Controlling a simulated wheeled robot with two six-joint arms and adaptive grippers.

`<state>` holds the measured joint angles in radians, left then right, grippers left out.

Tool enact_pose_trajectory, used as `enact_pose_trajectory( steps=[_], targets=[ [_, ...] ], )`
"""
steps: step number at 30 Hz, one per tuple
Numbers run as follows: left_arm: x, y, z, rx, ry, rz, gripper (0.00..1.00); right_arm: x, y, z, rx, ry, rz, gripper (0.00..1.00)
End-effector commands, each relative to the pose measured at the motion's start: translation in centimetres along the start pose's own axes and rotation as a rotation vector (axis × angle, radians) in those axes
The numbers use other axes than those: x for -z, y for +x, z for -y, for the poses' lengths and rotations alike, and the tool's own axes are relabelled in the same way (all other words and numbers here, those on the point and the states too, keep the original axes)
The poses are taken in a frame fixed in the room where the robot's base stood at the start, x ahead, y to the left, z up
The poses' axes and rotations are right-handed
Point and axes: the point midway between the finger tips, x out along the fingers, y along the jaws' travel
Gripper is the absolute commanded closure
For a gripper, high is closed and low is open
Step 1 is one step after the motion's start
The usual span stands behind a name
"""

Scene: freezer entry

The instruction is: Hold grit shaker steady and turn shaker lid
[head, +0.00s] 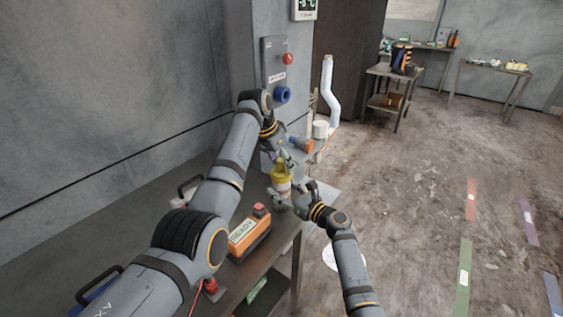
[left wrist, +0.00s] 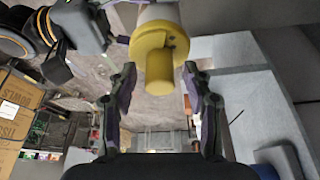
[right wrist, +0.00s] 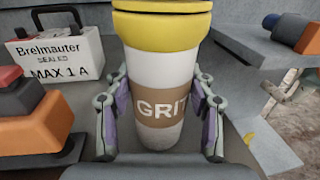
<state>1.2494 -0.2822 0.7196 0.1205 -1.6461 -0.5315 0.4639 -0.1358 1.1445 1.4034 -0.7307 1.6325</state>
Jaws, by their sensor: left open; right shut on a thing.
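The grit shaker (head: 283,187) is white with a yellow lid (head: 281,172) and stands upright near the table's right end. In the right wrist view its brown band reads "GRIT" (right wrist: 160,105). My right gripper (head: 289,197) is shut on the shaker's body, a finger on each side. My left gripper (head: 284,161) is above the lid, pointing down. In the left wrist view its open fingers (left wrist: 159,75) stand either side of the lid's yellow knob (left wrist: 160,70), with a gap on both sides. The shaker's base is partly hidden in the head view.
An orange box with a red button (head: 249,233) marked "READY" is on the dark table, left of the shaker. A blue-and-orange cylinder (head: 300,144) lies beyond the shaker. The floor to the right is open.

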Motion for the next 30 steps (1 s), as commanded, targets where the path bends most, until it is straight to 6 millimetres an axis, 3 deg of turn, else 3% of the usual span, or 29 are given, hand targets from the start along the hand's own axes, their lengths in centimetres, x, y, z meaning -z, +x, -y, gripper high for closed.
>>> enact_pose_trajectory(
  steps=[5,16,20,30],
  targets=[
    [0.00,0.01,-0.01,0.000,0.000,0.000,0.49,0.01,0.00,0.01,0.000,0.000,0.000,1.00],
    [0.00,-0.03,-0.01,0.000,0.000,0.000,0.98,0.00,0.00,0.02,0.000,0.000,0.000,1.00],
    [0.01,-0.06,0.04,-0.004,0.013,0.001,1.00,0.00,0.00,0.02,0.000,0.000,0.000,1.00],
    [0.02,-0.06,0.03,-0.103,0.247,0.002,1.00,0.00,0.00,0.01,0.000,-0.002,0.000,1.00]
  ],
)
